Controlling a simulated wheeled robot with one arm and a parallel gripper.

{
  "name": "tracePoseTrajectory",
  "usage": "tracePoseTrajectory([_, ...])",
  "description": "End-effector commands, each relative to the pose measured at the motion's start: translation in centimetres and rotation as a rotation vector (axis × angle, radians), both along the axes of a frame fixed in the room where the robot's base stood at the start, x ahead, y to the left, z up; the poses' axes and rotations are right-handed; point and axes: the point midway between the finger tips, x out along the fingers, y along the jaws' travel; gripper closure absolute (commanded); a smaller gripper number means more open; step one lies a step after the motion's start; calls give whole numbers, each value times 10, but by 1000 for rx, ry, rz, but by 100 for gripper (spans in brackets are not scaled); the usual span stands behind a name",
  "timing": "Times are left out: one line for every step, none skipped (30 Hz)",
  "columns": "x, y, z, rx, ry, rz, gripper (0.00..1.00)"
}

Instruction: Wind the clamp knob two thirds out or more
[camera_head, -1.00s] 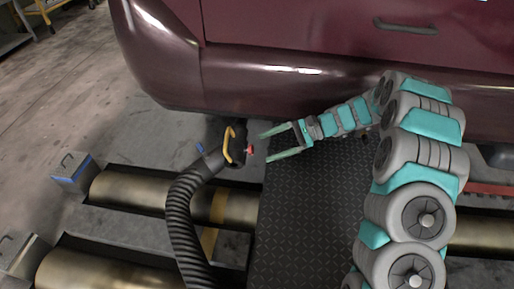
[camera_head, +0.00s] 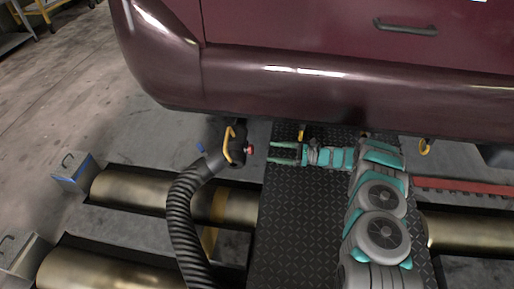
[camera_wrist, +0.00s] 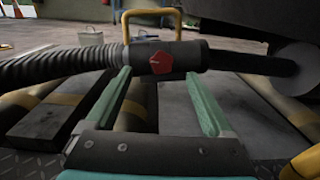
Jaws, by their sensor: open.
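The clamp knob (camera_head: 249,149) is small and red. It sits on the right side of the dark hose nozzle (camera_head: 238,157), which has a yellow handle (camera_head: 229,145). In the wrist view the knob (camera_wrist: 161,62) is a red pentagon facing me, on the dark nozzle body below the yellow handle (camera_wrist: 152,13). My gripper (camera_head: 272,152) is open, just right of the knob and pointing at it. In the wrist view the two teal fingers of my gripper (camera_wrist: 163,88) spread to either side, with the knob between and beyond their tips. Nothing is held.
A black ribbed hose (camera_head: 180,212) runs from the nozzle toward the front. The maroon car (camera_head: 300,85) hangs low above and behind. Brass rollers (camera_head: 130,190) lie on the left. A black tread plate (camera_head: 300,220) lies below my arm.

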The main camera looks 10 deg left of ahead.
Motion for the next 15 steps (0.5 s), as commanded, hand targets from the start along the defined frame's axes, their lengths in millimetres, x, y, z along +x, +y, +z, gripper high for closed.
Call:
tracePoseTrajectory([1,-1,-4,4,5,-5,13])
tracePoseTrajectory([1,-1,-5,6,7,-8,13])
tracePoseTrajectory([2,-1,-6,7,8,-10,13])
tracePoseTrajectory([2,0,-6,9,9,-11,13])
tracePoseTrajectory([2,2,-6,9,10,-12,13])
tracePoseTrajectory([2,4,-6,10,10,-12,13])
tracePoseTrajectory([2,7,-6,9,10,-12,13])
tracePoseTrajectory([2,11,-6,9,10,-12,13])
tracePoseTrajectory([2,16,-6,8,10,-11,13])
tracePoseTrajectory([2,21,-6,8,10,-11,13])
tracePoseTrajectory([2,25,-6,8,11,-12,13])
tracePoseTrajectory([1,32,-6,8,11,-12,13])
tracePoseTrajectory([1,37,-6,8,11,-11,13])
tracePoseTrajectory([1,42,-6,8,11,-10,13])
tracePoseTrajectory([0,48,-6,9,10,-10,13])
